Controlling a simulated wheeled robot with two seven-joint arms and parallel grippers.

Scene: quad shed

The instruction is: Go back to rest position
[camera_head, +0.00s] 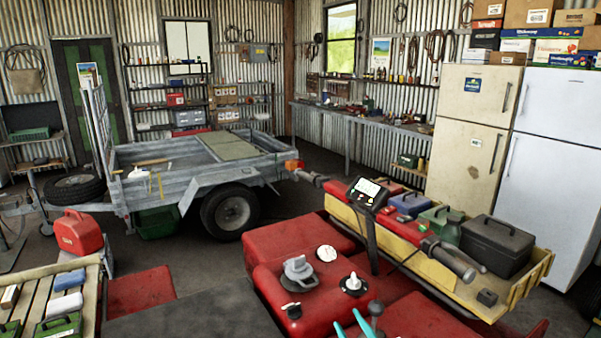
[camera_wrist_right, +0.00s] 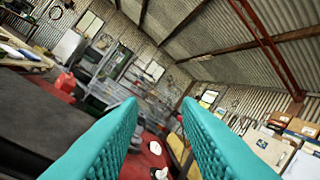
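My right gripper (camera_head: 353,324) shows at the bottom edge of the head view, just right of the middle. Only the tips of its teal fingers show there, above the red quad bodywork (camera_head: 262,250). In the right wrist view, the two ribbed teal fingers of the right gripper (camera_wrist_right: 160,108) stand apart with nothing between them. My left gripper is in neither view.
A yellow-sided rack (camera_head: 545,268) carries a black case (camera_head: 497,247) and other boxes at right. Another slatted rack (camera_head: 88,290) holds small items at lower left. A red can (camera_head: 78,233) stands near it. A grey trailer (camera_head: 180,165) and two fridges stand farther back.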

